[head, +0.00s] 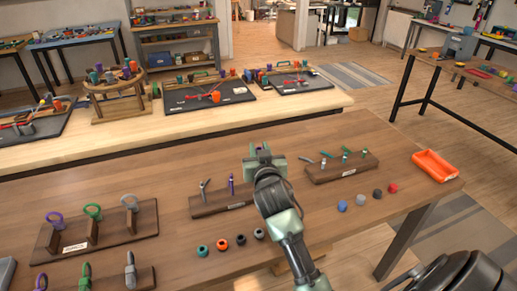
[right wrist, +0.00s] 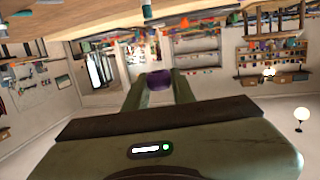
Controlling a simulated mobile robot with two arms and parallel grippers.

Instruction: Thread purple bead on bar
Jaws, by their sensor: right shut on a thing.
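In the head view my right gripper (head: 264,156) is above the table, over the right end of a dark wooden block (head: 216,204). A thin purple upright bar (head: 231,186) and a grey upright (head: 204,189) stand on this block, left of the gripper. In the right wrist view the purple bead (right wrist: 159,80) is held between the two fingers of my right gripper (right wrist: 158,84), near their tips. In the head view the gripper mostly hides the bead. The bead is apart from the purple bar.
Teal (head: 202,251), orange (head: 222,244) and dark beads lie in front of the block. A second block (head: 341,169) with pegs stands right, with blue (head: 342,206), dark and red (head: 393,188) beads before it. An orange tray (head: 435,165) is far right. Ring stands (head: 97,233) are left.

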